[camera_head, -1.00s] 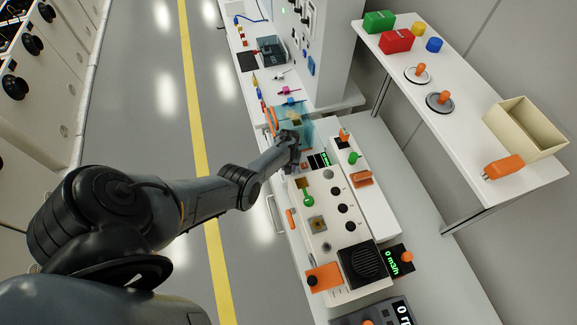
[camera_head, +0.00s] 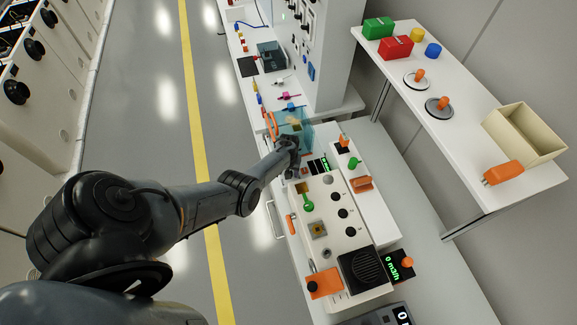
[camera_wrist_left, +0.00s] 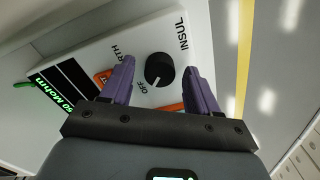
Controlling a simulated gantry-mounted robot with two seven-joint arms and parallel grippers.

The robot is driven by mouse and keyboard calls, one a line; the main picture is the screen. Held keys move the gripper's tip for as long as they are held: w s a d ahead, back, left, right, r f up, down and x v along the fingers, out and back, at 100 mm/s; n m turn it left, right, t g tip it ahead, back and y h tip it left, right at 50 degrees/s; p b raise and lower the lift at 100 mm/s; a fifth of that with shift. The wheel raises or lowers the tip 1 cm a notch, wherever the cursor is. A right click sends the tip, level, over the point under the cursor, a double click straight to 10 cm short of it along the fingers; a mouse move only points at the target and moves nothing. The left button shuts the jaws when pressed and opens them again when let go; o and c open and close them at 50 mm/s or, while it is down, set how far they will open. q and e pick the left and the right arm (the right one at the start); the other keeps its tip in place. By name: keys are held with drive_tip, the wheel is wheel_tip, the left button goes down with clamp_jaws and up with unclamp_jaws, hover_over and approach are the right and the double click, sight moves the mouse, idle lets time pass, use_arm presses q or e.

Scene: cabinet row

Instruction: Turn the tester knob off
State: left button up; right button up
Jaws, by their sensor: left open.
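The black round tester knob (camera_wrist_left: 159,68) sits on the white tester face (camera_wrist_left: 95,52) in the left wrist view. The face carries the labels INSUL, OFF and a partly covered one ending in RTH. A small pale mark shows on the knob's lower edge, towards the OFF side. My left gripper (camera_wrist_left: 159,64) is open, with one purple finger on each side of the knob and a gap on both sides. In the head view my left gripper (camera_head: 291,146) is over the tester end of the bench and hides the knob. My right gripper is not seen.
The tester display (camera_wrist_left: 52,92) glows green, partly readable. A clear blue box (camera_head: 303,132) stands just beyond the gripper. A beige panel with a green knob (camera_head: 308,205) lies nearer. A shelf (camera_head: 462,125) stands at the right; open floor is at the left.

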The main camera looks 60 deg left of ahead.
use_arm(q)
wheel_tip(320, 180, up, 10)
drive_tip(key=p, duration=0.3)
drive_tip(key=shift+r+p, duration=0.25)
drive_tip(key=shift+p, duration=0.05)
drive_tip(key=shift+s, duration=0.1)
